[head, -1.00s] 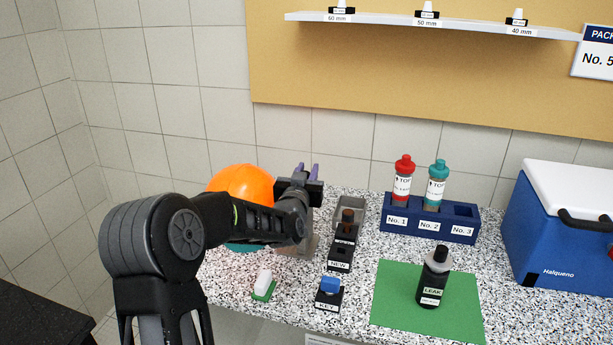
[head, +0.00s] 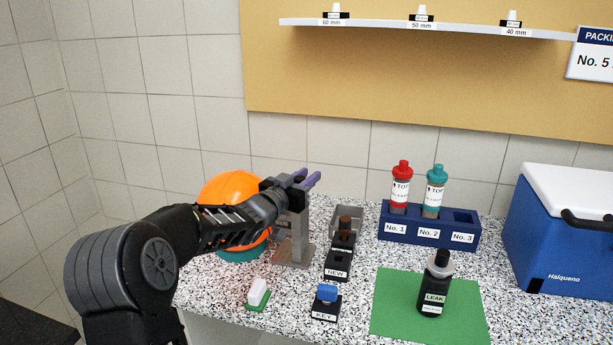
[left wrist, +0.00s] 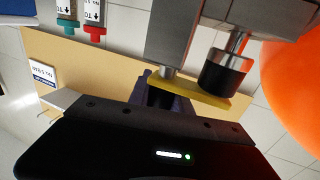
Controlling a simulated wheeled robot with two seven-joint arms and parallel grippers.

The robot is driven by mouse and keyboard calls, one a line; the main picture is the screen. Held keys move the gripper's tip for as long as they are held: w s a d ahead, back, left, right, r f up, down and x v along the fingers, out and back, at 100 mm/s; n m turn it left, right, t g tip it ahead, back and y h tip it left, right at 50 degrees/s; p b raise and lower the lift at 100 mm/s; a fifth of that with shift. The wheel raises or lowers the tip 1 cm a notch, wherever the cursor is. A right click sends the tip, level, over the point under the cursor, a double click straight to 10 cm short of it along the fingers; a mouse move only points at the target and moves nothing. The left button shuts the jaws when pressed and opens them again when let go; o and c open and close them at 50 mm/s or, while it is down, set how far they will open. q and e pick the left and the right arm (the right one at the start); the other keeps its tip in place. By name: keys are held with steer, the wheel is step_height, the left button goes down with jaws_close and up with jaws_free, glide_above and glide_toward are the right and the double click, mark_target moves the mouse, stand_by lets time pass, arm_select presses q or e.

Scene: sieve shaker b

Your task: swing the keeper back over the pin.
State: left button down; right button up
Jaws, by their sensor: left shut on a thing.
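The keeper (left wrist: 205,93) shows in the left wrist view as a flat yellow bar below a grey metal block. I cannot tell whether the bar is fully over the pin. My left gripper (head: 308,180) has purple fingers and is at the top of the grey stand (head: 290,252). It is shut on the keeper, at a dark part near its left end; the contact is mostly hidden. My right gripper is not in view.
An orange dome (head: 235,200) stands close behind my left forearm. Right of the stand are the NEW holder (head: 338,271), the KEY block (head: 325,315), a blue tube rack (head: 428,233), a LEAK bottle (head: 434,290) on a green mat (head: 390,315), and a blue cooler (head: 555,245).

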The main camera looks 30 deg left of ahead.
arm_select(q)
steer(key=shift+r, duration=0.15)
steer(key=c, duration=1.2)
jaws_free()
steer(key=shift+s, duration=0.15)
steer(key=s, duration=0.2)
steer(key=s+b, duration=0.1)
steer(key=s, duration=0.4)
steer(key=shift+s+d+b, duration=0.25)
steer(key=shift+s+b, duration=0.05)
